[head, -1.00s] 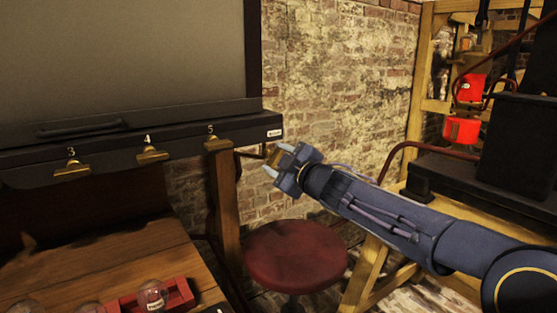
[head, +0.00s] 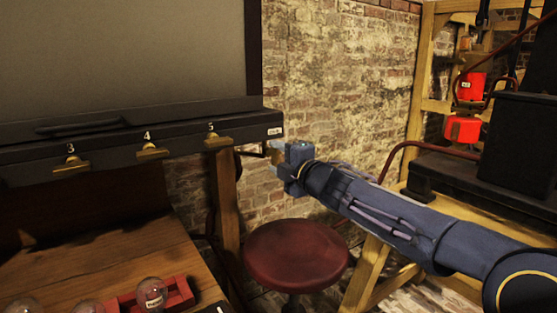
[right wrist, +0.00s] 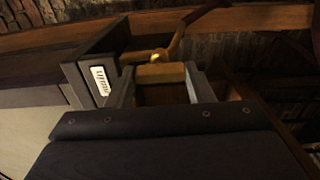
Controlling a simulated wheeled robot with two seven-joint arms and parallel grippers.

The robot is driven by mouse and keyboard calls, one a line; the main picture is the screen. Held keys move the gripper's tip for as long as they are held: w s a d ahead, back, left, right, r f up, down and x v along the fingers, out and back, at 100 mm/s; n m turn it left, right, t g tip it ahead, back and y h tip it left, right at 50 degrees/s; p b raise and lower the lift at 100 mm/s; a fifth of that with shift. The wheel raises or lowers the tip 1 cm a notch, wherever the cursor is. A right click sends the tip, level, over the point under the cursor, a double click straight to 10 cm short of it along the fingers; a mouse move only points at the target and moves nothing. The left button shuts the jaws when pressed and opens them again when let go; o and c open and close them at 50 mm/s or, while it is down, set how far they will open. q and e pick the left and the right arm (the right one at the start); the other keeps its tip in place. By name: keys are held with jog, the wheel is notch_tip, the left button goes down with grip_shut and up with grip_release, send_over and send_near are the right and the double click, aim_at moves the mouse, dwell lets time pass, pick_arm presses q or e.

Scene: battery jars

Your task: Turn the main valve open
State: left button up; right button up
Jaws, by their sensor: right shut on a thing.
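The main valve's brass-coloured handle (head: 274,156) is just off the right end of the black rail, largely covered by my gripper in the head view. In the right wrist view the handle (right wrist: 160,73) is a short block lying crosswise between the two fingers, with a small bright brass knob above it. My right gripper (head: 280,163) is shut on this handle; its fingers (right wrist: 160,88) flank the block in the right wrist view. My left gripper is not in view.
The black rail (head: 110,150) carries brass taps numbered 3, 4 and 5. Glass bulbs in a red rack (head: 180,293) are on the wooden bench (head: 110,265). A red stool (head: 296,254) stands below my right arm. A brick wall (head: 340,100) is behind.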

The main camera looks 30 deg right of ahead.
jog(key=shift+f, duration=0.1)
dwell(0.4)
jog(key=o, duration=0.9)
jog(key=shift+o, duration=0.3)
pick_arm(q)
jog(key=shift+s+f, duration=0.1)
pick_arm(e)
jog(key=shift+s, duration=0.1)
